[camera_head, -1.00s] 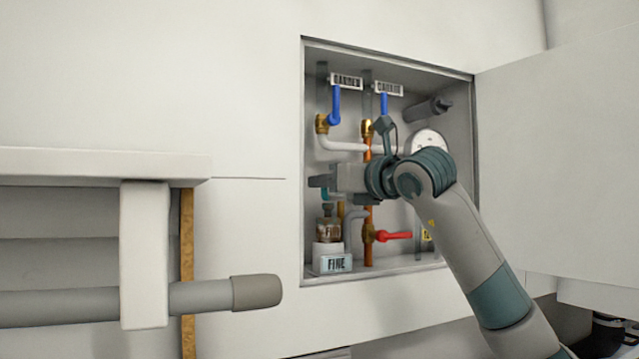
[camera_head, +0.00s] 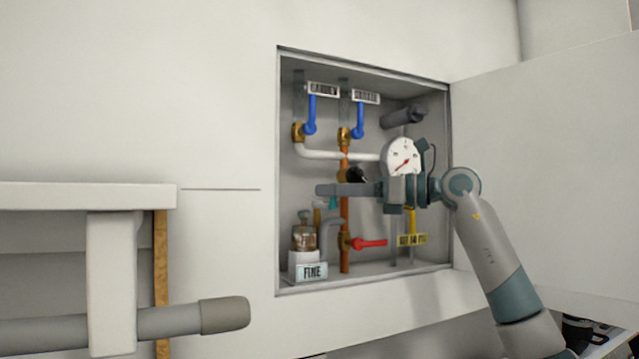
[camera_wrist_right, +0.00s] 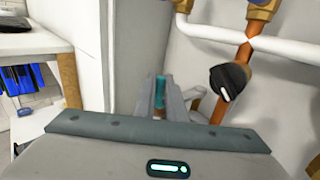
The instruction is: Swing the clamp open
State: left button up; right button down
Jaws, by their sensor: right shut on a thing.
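My right gripper (camera_head: 325,190) reaches into the open wall cabinet from the right, pointing left. It is shut on a narrow teal piece (camera_wrist_right: 160,92), which shows between the fingers in the right wrist view. The teal piece also shows just below the fingers in the head view (camera_head: 333,203); I cannot tell for sure that it is the clamp. A black knob (camera_head: 356,175) sits on the copper pipe just behind the gripper, and it also shows in the right wrist view (camera_wrist_right: 229,79). My left gripper is out of view.
The cabinet holds blue valve handles (camera_head: 311,115), a white pipe (camera_head: 325,153), a round gauge (camera_head: 402,158), a red handle (camera_head: 370,244) and a jar (camera_head: 304,238). The cabinet door (camera_head: 545,170) stands open at right. A grey bar (camera_head: 170,322) sits at lower left.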

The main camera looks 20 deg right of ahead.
jog(key=shift+d+p, duration=0.6)
jog(key=shift+d, duration=1.3)
jog(key=shift+w, duration=0.1)
jog(key=c, duration=1.9)
grip_release()
jog(key=shift+o, duration=0.4)
jog(key=shift+w, duration=0.15)
jog(key=b+v, duration=0.4)
jog(key=v, duration=0.8)
